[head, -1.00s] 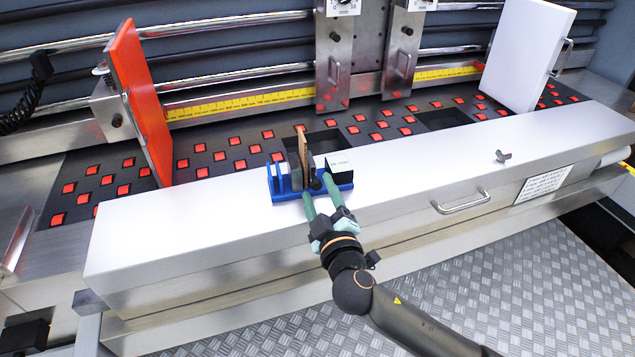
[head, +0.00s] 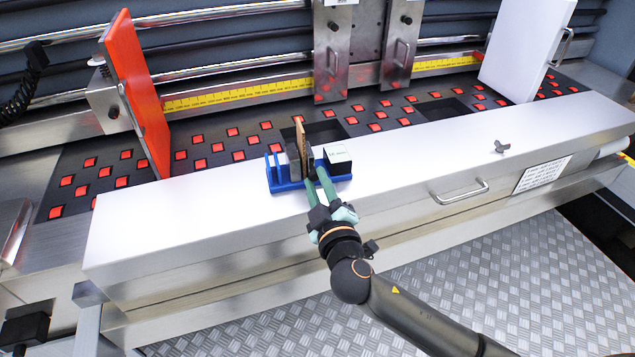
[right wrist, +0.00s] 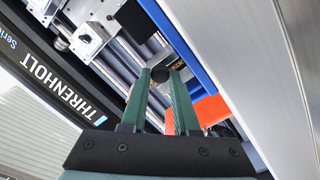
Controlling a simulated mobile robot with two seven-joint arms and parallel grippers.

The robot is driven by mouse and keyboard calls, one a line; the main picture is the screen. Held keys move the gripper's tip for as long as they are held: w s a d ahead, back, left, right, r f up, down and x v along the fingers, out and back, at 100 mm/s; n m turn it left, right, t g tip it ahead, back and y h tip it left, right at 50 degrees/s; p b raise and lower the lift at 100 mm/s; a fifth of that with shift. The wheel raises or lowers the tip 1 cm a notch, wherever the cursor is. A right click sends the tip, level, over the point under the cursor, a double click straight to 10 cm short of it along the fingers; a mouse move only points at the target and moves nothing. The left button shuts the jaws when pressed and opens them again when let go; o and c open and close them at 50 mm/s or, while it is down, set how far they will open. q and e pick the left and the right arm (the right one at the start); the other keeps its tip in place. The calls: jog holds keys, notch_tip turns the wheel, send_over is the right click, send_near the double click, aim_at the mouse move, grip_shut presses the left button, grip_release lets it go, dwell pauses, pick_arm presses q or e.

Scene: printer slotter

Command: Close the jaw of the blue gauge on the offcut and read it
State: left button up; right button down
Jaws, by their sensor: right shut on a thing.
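The blue gauge (head: 285,186) sits on the white top of the machine's front beam; its blue base edge also shows in the right wrist view (right wrist: 188,45). The tan offcut (head: 301,138) stands upright between the gauge's dark jaws; I cannot tell whether both touch it. A box with a white face (head: 337,151) stands at the gauge's right end; its small text is unreadable here. My right gripper (head: 316,172) reaches the gauge from the front. In the right wrist view its green fingers are shut on a dark round knob (right wrist: 160,74). My left gripper is out of view.
An orange plate (head: 135,95) stands at the left and a white plate (head: 525,45) at the right. A bar handle (head: 462,193) sticks out of the beam's front. A wing knob (head: 502,147) stands on its top. The white top (head: 420,160) is otherwise mostly clear.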

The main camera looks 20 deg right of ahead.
jog(key=shift+a+b, duration=0.3)
jog(key=shift+a, duration=0.55)
jog(key=c, duration=0.7)
grip_release()
jog(key=shift+o, duration=0.2)
